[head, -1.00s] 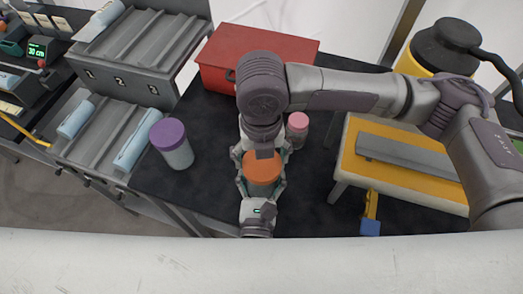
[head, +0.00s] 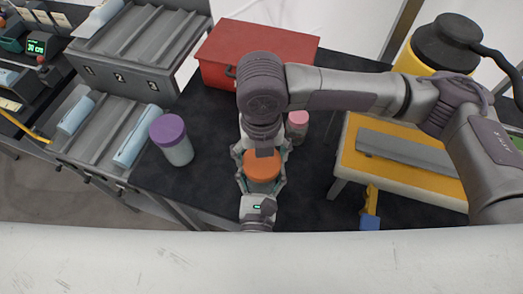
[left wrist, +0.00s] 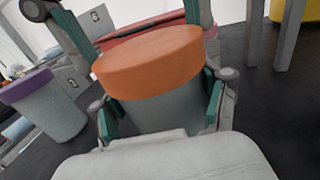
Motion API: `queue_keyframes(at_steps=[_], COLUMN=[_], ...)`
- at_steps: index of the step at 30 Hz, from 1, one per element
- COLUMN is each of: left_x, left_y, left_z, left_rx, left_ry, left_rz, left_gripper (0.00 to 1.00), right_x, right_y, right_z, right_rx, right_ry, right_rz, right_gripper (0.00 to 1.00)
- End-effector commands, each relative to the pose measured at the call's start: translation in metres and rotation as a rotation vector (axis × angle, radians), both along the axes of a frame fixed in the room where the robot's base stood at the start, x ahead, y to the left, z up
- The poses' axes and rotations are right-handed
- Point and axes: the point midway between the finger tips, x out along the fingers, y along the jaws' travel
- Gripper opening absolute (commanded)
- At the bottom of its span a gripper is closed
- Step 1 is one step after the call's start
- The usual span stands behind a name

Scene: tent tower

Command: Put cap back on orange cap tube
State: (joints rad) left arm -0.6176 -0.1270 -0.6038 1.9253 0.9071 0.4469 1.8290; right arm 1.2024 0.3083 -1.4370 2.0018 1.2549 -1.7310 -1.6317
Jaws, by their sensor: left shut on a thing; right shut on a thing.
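The orange cap (head: 262,165) sits over the mouth of a grey tube, squarely lined up with it; I cannot tell whether it is fully seated. In the left wrist view the cap (left wrist: 150,62) covers the top of the grey tube body (left wrist: 160,112). My left gripper (head: 259,188) comes in from the near side and is shut around the tube body, its green pads on both sides. My right gripper (head: 263,158) reaches down from above and is shut on the cap; its fingers show behind the cap in the left wrist view.
A purple-capped tube (head: 171,140) stands to the left and a pink-capped tube (head: 297,126) close to the right on the dark table. A red box (head: 258,50) is behind. A yellow-topped stand (head: 400,180) is at right, grey racks (head: 150,55) at left.

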Motion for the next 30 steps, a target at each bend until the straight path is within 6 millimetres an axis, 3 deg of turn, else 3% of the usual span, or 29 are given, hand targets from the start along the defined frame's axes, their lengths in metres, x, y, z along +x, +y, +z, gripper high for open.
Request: queue_keyframes(at_steps=[6,7,9,22,30], left_x=[0.000,0.000,0.000,0.000,0.000], left_y=[0.000,0.000,0.000,0.000,0.000], left_z=[0.000,0.000,0.000,0.000,0.000], left_rx=[0.000,0.000,0.000,0.000,0.000], left_ry=[-0.001,-0.001,-0.001,-0.001,-0.001], left_rz=[0.000,0.000,0.000,0.000,0.000], left_gripper=[0.12,0.12,0.12,0.12,0.12], right_x=[0.000,0.000,0.000,0.000,0.001], right_y=[0.000,0.000,0.000,0.000,0.001], right_z=[-0.005,-0.004,-0.004,0.002,0.052], right_rx=[0.001,0.001,0.001,0.001,0.003], right_ry=[0.001,0.001,0.001,-0.001,-0.004], right_rz=[0.000,0.000,0.000,0.000,0.001], right_gripper=[0.70,0.89,1.00,1.00,1.00])
